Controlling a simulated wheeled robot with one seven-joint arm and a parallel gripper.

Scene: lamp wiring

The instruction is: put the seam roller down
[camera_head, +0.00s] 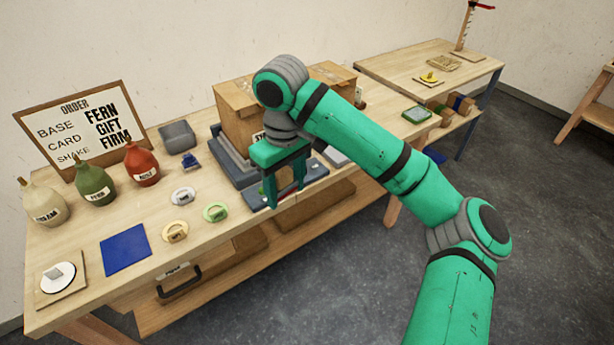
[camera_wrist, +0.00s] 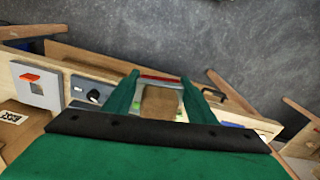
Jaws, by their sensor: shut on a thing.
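My gripper (camera_head: 286,194) is over the front edge of the long bench, by the grey-blue plate in front of the wooden box. It is shut on the seam roller, which shows between the fingers in the wrist view as a brown block (camera_wrist: 158,103) with a red strip (camera_wrist: 160,79) at the fingertips. In the head view the fingers mostly hide the roller. I cannot tell whether it touches the bench.
The wooden box (camera_head: 240,118) stands close behind my gripper. A second table (camera_head: 400,66) is at the back right.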

